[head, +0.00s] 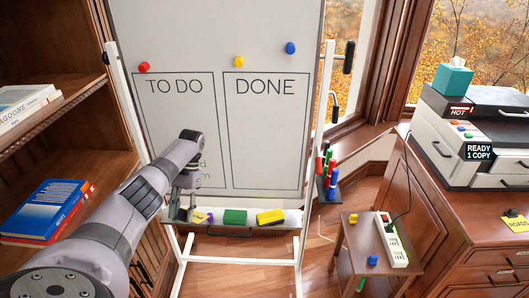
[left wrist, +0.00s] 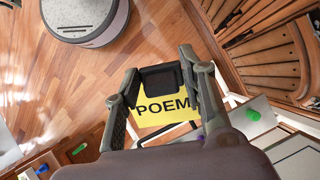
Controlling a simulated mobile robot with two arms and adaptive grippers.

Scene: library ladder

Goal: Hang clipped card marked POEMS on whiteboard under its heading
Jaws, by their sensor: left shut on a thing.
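My left gripper (head: 182,208) is in front of the lower left of the whiteboard (head: 200,35), by its tray. In the left wrist view the left gripper (left wrist: 163,95) is shut on a black clip (left wrist: 160,78). A yellow card (left wrist: 163,114) hangs from the clip, with POEM readable and the rest cut off by a finger. The whiteboard has two boxes, headed TO DO (head: 174,86) and DONE (head: 265,86). My arm hides part of the TO DO box, where some green writing shows. My right gripper is not in view.
Red (head: 144,67), yellow (head: 239,61) and blue (head: 290,48) magnets sit above the boxes. The tray holds green (head: 235,217) and yellow (head: 270,216) blocks. A ROADS card (head: 517,223) lies on the right cabinet. Bookshelves stand left. A small table (head: 352,262) stands right of the board.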

